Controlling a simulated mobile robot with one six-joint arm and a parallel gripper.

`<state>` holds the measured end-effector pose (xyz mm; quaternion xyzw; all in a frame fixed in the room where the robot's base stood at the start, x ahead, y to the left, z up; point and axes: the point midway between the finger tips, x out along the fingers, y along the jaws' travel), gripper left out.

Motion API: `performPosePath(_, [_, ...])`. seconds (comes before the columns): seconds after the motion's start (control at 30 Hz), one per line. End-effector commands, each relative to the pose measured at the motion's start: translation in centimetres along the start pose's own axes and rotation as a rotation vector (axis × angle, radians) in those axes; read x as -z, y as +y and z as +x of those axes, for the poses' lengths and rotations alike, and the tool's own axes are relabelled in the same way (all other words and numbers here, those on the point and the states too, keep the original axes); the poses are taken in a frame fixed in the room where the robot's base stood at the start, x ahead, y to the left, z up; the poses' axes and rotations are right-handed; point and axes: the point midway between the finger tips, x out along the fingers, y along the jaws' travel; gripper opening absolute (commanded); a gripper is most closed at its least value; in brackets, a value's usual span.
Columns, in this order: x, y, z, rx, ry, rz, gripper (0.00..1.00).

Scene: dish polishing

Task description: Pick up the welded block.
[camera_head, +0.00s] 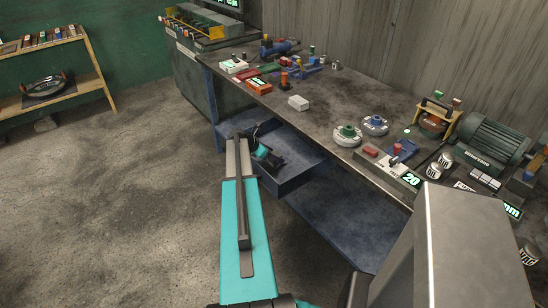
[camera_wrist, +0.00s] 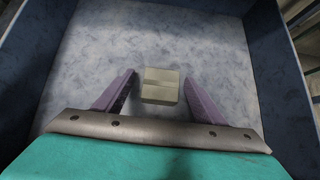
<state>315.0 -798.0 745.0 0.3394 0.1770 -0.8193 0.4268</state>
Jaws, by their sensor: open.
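The welded block (camera_wrist: 160,86), a small pale greenish-grey block with a seam across it, lies on the floor of the open blue drawer. My gripper (camera_wrist: 158,82) is open in the wrist view, with one purple finger to the left of the block and one to the right. Gaps show between the block and both fingers. In the head view my gripper (camera_head: 262,152) is over the drawer (camera_head: 295,180), small and partly hidden by my arm. The block cannot be made out in that view.
The drawer's walls (camera_wrist: 270,50) surround my gripper on the left, right and far side. The workbench (camera_head: 310,120) above holds a white box (camera_head: 298,103), several tools and a green motor (camera_head: 492,141). A wooden shelf (camera_head: 95,80) stands at left; the floor between is clear.

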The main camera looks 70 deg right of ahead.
Motion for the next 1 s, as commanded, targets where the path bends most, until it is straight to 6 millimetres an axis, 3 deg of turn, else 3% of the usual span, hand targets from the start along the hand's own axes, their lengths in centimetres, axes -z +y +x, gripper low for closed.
performPosePath(0.67, [-0.04,-0.08,0.79,0.0,0.0,0.001,0.64])
performPosePath(1.0, [-0.06,-0.09,0.81,0.001,0.0,0.001,0.07])
